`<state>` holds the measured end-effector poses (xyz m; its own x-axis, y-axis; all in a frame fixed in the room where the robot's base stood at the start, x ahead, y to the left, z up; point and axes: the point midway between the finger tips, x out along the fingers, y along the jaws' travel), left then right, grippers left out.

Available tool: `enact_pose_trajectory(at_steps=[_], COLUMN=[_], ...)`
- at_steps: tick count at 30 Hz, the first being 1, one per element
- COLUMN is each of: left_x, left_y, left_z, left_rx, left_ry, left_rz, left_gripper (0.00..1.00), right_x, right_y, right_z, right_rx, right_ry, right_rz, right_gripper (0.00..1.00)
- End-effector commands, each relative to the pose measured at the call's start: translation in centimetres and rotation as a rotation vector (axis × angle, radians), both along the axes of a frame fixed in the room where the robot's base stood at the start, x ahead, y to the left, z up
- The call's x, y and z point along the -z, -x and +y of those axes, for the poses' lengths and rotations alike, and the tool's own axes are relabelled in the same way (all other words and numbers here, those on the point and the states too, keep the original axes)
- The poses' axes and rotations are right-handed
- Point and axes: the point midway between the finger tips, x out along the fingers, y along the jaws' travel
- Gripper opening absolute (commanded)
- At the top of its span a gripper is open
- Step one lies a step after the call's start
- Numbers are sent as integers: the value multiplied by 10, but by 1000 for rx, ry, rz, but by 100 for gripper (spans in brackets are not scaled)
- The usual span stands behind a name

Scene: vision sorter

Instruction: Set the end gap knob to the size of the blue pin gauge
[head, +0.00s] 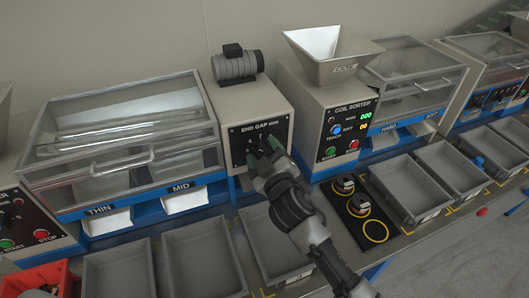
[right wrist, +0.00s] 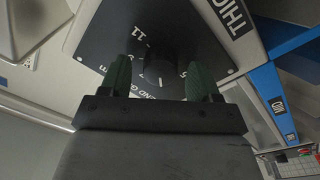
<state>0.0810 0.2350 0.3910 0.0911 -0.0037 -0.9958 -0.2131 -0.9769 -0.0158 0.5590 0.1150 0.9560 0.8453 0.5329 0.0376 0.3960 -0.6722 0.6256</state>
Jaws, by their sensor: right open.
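The end gap knob (right wrist: 154,68) is a dark round knob on a black dial plate (right wrist: 105,45) in the right wrist view. A short light mark shows on it; the numbers 11 and 5 are readable nearby. In the head view the END GAP mm panel (head: 279,126) is on a beige box, and the arm hides most of the knob. My right gripper (head: 262,154) is open in front of the panel. In the right wrist view its green-dark fingers (right wrist: 159,78) are on either side of the knob, with a gap showing on both sides. I cannot identify the blue pin gauge. My left gripper is not in view.
A clear-lidded sorter (head: 130,160) with THIN and MID chutes stands left. The coil sorter (head: 345,125) stands right. Grey bins (head: 203,262) line the bench front. A black mat (head: 372,236) holds two round pieces. A small blue item (head: 477,161) is in a right-hand bin.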

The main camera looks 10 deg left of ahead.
Motion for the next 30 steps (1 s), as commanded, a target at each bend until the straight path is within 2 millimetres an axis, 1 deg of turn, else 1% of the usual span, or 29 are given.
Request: enact_pose_trajectory(at_steps=[5,8,11,18,21,25,30], left_x=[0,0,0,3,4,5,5], left_y=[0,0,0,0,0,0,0], left_z=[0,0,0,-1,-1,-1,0], left_rx=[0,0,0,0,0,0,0], left_ry=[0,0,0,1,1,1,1], left_rz=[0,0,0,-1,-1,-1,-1], left_gripper=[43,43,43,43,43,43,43], right_x=[1,2,3,5,5,5,4], right_y=[2,9,23,65,78,88,92], right_z=[-1,-6,-15,-41,-49,-56,-58], right_rx=[0,0,0,0,-1,0,1], right_ry=[1,1,1,0,0,1,0], right_rz=[1,2,1,2,1,1,1], right_gripper=[62,62,62,62,62,62,62])
